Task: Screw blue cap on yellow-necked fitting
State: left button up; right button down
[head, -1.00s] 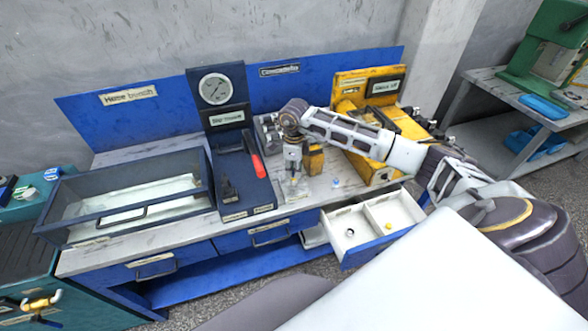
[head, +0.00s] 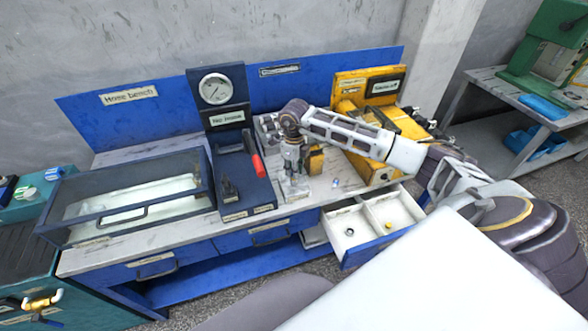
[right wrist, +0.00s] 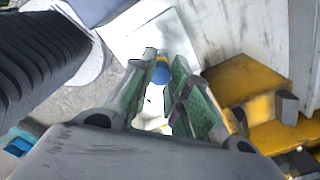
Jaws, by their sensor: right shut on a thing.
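My right gripper (head: 294,182) points down over the bench, just right of the gauge stand. In the right wrist view its green-padded fingers (right wrist: 164,68) are close together around a small blue piece (right wrist: 162,76), which looks like the blue cap. A white shape shows below the blue piece, with a little yellow at its lower end; I cannot tell whether this is the yellow-necked fitting. In the head view the gripper hides what is between its fingertips. A small pale-blue item (head: 335,183) lies on the bench to the right of the gripper. My left gripper is not in view.
The dark gauge stand (head: 222,150) with a red handle (head: 258,167) is close left of the gripper. A yellow station (head: 372,140) is to the right. An open white drawer (head: 372,222) juts out in front. A glass-sided tank (head: 130,200) fills the bench's left.

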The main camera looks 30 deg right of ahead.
jog(key=shift+s+a+f+m, duration=0.1)
jog(key=shift+f+m, duration=0.1)
jog(key=shift+m, duration=0.35)
jog(key=shift+s+f+m, duration=0.1)
jog(key=shift+f+m, duration=0.05)
jog(key=shift+m, duration=0.4)
jog(key=shift+m, duration=0.3)
jog(key=shift+m+p, duration=0.35)
jog(key=shift+m, duration=2.15)
jog(key=shift+m, duration=0.3)
jog(key=shift+m+p, duration=0.5)
jog(key=shift+m, duration=0.6)
jog(key=shift+m+p, duration=0.35)
jog(key=shift+m, duration=1.15)
